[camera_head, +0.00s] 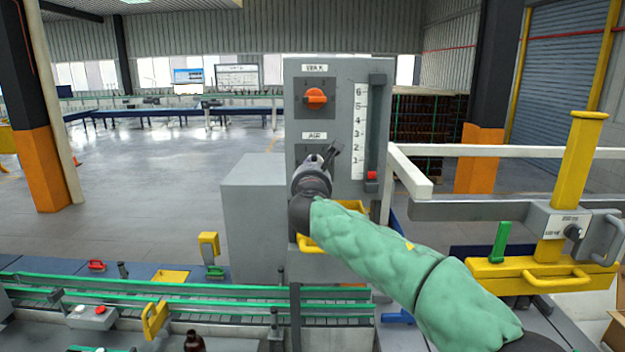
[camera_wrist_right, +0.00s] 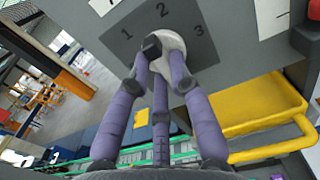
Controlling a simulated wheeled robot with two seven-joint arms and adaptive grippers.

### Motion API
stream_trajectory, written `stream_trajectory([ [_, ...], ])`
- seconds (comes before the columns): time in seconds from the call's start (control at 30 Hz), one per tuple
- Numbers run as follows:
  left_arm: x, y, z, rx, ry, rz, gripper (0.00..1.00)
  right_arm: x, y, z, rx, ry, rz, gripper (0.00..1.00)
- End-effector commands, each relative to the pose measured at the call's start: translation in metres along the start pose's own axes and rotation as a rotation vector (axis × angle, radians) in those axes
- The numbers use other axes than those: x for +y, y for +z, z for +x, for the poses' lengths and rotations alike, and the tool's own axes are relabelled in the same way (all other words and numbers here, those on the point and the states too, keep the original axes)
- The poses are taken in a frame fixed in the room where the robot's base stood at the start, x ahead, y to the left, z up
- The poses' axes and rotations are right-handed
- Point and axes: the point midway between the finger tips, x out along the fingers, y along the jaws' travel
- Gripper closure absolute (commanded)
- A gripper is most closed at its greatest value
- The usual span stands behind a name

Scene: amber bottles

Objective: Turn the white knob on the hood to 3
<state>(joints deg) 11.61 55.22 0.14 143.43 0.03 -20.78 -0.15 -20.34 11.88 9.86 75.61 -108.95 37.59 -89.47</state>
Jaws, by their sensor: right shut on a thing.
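The white knob (camera_wrist_right: 176,52) shows in the right wrist view, on a dark square plate (camera_wrist_right: 207,72) marked 1, 2 and 3. The 2 is above the knob, the 1 to its left and the 3 to its right. My right gripper (camera_wrist_right: 160,62) is shut on the knob, its purple fingers around it. The fingers cover part of the knob, and I cannot tell which number it points to. In the head view my right gripper (camera_head: 331,156) is at the lower plate of the grey panel (camera_head: 343,100) and hides the knob. My left gripper is out of view.
An orange knob (camera_head: 316,97) sits higher on the panel. A vertical scale with a red slider (camera_head: 371,175) is to its right. A yellow handle (camera_wrist_right: 265,115) is just below the plate. A conveyor with green rails (camera_head: 150,285) runs at lower left.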

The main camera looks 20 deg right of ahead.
Motion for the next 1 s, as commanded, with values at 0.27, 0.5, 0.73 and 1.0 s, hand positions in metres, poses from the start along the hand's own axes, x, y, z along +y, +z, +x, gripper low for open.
stream_trajectory([
  [0.27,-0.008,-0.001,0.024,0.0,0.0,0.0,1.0,0.001,-0.004,0.001,0.002,0.0,0.262,1.0],
  [0.5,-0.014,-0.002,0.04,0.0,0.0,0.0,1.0,0.001,-0.003,0.001,0.003,0.0,0.491,1.0],
  [0.73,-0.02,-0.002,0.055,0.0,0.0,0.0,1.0,0.0,-0.002,0.0,0.002,0.0,0.71,1.0],
  [1.0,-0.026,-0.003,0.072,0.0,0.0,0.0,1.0,-0.001,-0.001,0.001,0.002,-0.001,0.965,1.0],
])
